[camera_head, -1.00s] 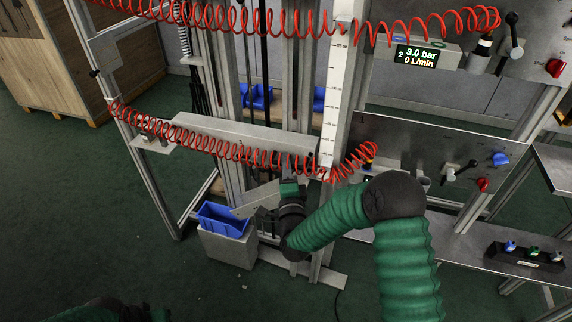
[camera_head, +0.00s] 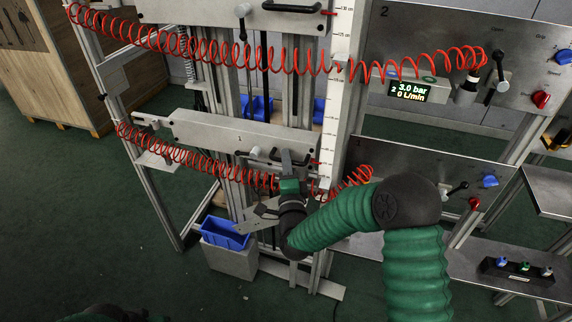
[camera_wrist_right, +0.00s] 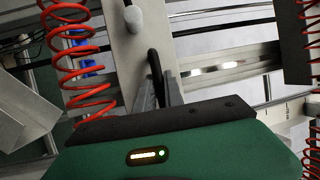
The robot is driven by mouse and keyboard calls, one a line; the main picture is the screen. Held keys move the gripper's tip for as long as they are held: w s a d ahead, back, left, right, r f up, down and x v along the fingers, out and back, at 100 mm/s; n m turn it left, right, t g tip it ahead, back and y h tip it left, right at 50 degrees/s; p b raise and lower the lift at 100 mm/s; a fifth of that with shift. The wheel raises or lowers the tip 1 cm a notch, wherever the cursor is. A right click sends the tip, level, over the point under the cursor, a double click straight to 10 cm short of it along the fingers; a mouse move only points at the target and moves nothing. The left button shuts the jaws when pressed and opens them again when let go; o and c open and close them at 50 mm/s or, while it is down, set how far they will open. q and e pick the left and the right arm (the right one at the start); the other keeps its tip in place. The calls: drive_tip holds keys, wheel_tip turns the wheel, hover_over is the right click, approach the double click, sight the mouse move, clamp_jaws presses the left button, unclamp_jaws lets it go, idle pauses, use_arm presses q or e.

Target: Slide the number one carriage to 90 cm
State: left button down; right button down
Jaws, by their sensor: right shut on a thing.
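The number one carriage (camera_head: 215,132) is a grey horizontal beam marked "1" on the upright rails, with a light lever knob and a black bar handle (camera_head: 262,157) at its right end. My right gripper (camera_head: 287,162) is at that handle. In the right wrist view, my right gripper (camera_wrist_right: 160,95) has its jaws shut on the black handle (camera_wrist_right: 154,62), and the light knob (camera_wrist_right: 133,18) is just beyond. The white height scale (camera_head: 340,85) stands right of the carriage; its marks beside the carriage are too small to read. My left gripper is out of view.
An upper carriage (camera_head: 215,10) sits higher on the same rails. Red coiled hoses (camera_head: 290,60) hang across the frame, one close to my right gripper. Control panels (camera_head: 440,45) stand at right. A blue bin (camera_head: 225,232) sits below on a grey block.

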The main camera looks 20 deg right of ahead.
drive_tip(key=shift+r, duration=0.15)
drive_tip(key=c, duration=1.5)
unclamp_jaws()
drive_tip(key=shift+o, duration=0.2)
drive_tip(key=shift+s, duration=0.1)
drive_tip(key=v, duration=1.6)
drive_tip(key=shift+s+f, duration=0.3)
drive_tip(key=shift+a, duration=0.15)
